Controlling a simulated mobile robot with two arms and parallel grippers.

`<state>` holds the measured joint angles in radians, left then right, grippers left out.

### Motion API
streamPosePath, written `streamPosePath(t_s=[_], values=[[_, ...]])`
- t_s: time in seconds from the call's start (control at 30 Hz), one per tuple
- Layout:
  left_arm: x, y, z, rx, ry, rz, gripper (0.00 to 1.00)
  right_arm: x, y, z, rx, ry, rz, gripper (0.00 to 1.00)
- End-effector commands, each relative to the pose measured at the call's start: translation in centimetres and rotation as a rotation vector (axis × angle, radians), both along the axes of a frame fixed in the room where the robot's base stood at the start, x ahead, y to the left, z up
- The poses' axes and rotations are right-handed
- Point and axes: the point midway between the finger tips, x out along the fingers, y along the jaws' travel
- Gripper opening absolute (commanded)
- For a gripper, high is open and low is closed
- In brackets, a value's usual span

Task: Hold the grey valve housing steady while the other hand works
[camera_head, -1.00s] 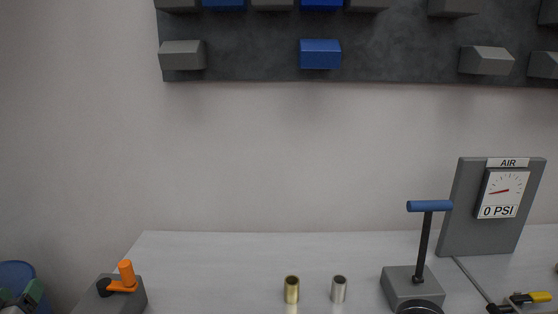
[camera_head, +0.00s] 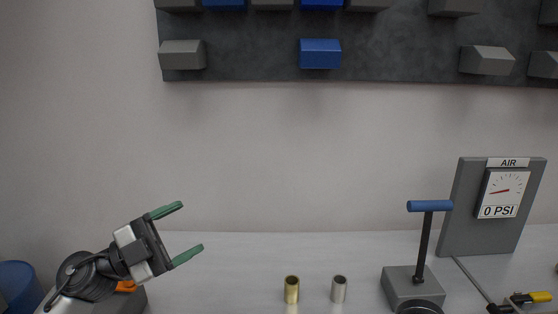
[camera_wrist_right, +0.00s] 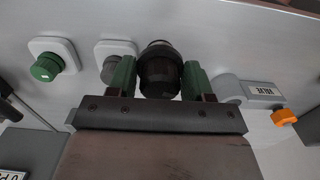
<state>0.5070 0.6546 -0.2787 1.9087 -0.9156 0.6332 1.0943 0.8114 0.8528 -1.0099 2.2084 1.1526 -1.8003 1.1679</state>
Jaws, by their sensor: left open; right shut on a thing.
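A grey housing labelled VALVE (camera_wrist_right: 232,88) with an orange end (camera_wrist_right: 284,117) lies right of my right gripper (camera_wrist_right: 160,78) in the right wrist view. The green fingers of that gripper are shut on a dark rounded cylinder (camera_wrist_right: 160,72), and the grey housing is outside them. I cannot tell whether the dark cylinder belongs to the housing. My right gripper does not clearly show in the head view. My left gripper (camera_head: 192,226) is open and empty at the left, its fingers pointing right. A grey block (camera_head: 120,302) with an orange handle (camera_head: 126,286) is partly hidden behind the left arm.
A brass cylinder (camera_head: 291,290) and a silver cylinder (camera_head: 339,289) stand mid-bench. A grey base with a blue-topped lever (camera_head: 429,206) and an AIR gauge panel (camera_head: 503,195) reading 0 PSI stand right. A blue round container (camera_head: 20,285) is far left. The bench behind the cylinders is clear.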

Motion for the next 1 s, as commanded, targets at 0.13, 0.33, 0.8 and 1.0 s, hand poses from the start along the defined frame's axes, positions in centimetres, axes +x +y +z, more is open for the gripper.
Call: streamPosePath(t_s=[0.13,0.33,0.8,1.0], values=[[-2.1,-7.1,-1.2,0.284,-0.327,-0.13,0.73,0.0,0.0,0.0,0.0,0.0,0.0,0.25],[-6.0,-14.8,-4.9,0.667,-0.893,-0.385,0.73,0.0,0.0,0.0,0.0,0.0,0.0,0.25],[-8.7,-16.2,-15.4,1.185,-2.202,-1.467,0.73,0.0,0.0,0.0,0.0,0.0,0.0,0.25],[-6.7,-13.0,-16.1,-1.019,2.096,1.76,0.73,0.0,0.0,0.0,0.0,0.0,0.0,0.25]])
